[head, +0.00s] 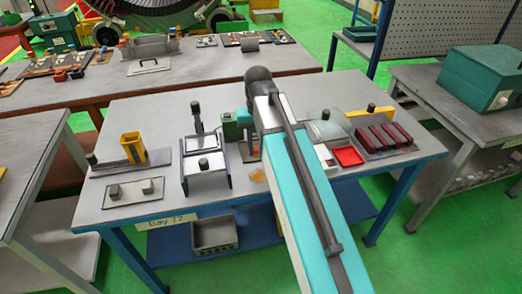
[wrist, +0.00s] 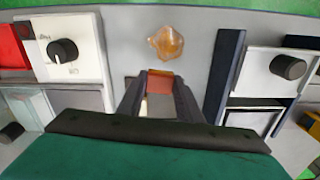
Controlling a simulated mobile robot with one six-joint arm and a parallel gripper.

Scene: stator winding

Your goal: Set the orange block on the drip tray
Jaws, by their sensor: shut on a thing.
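My gripper (wrist: 160,82) shows in the wrist view with its two dark fingers shut on an orange-brown block (wrist: 160,80). Only part of the block shows between the fingers. The grey worktop with an amber patch lies beyond them. In the head view my arm hides the gripper and the block. A small red tray (head: 348,156) lies right of my arm in the head view, and a red surface (wrist: 12,46) shows at the left edge of the wrist view. I cannot tell for sure that this is the drip tray.
The amber patch (wrist: 165,42) lies on the worktop. A white unit with a black knob (wrist: 70,48) stands left of the gripper in the wrist view, and a blue-sided fixture (head: 205,172) stands left of my arm in the head view. Dark red blocks (head: 385,137) sit at the right.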

